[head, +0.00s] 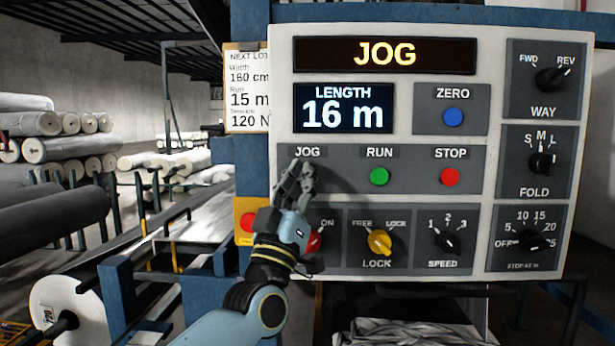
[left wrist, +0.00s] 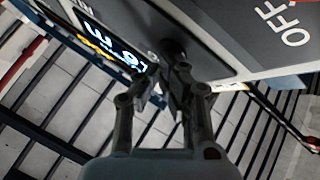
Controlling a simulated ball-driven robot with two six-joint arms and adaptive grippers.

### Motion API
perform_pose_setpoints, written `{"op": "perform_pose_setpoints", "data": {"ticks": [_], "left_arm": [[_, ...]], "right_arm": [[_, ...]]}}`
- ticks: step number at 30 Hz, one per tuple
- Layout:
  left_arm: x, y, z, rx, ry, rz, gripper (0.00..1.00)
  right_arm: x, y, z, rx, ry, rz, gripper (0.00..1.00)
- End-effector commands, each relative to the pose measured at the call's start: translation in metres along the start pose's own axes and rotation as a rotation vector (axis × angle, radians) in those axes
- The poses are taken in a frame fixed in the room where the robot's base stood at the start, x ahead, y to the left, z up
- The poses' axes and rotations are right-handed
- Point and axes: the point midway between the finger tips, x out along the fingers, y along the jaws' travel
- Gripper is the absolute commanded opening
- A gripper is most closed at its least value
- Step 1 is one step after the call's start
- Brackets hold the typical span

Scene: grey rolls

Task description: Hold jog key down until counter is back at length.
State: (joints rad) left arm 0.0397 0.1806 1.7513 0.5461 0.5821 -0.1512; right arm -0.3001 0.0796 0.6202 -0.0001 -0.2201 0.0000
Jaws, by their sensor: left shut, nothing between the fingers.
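The control panel (head: 404,140) fills the right half of the head view. Its top display (head: 385,54) reads JOG in lit yellow letters. The length counter (head: 343,108) reads 16 m. My left gripper (head: 300,172) is shut and empty, its fingertips at the spot under the JOG label, hiding the jog key in the head view. In the left wrist view a dark round key (left wrist: 173,48) sits right at my fingertips (left wrist: 170,78); they look to be against it, but how far it is pressed cannot be told. My right gripper is not in view.
A card (head: 248,88) left of the panel reads Run 15 m. The WAY knob (head: 550,79) points toward REV. A green RUN button (head: 379,177), red STOP button (head: 450,177) and blue ZERO button (head: 453,117) are close by. A yellow LOCK knob (head: 379,242) sits below.

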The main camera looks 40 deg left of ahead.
Motion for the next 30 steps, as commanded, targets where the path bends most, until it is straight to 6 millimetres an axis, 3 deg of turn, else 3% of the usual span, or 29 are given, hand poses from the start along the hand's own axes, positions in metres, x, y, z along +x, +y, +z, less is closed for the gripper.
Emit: {"op": "perform_pose_setpoints", "data": {"ticks": [16,30], "left_arm": [[-0.001,0.001,0.0,0.0,-0.001,0.0,0.0],[-0.012,0.009,-0.009,0.0,-0.001,0.0,0.0]], "right_arm": [[-0.001,0.0,0.0,0.0,0.0,0.0,0.6],[-0.006,0.001,-0.001,0.0,0.0,0.0,0.6]]}}
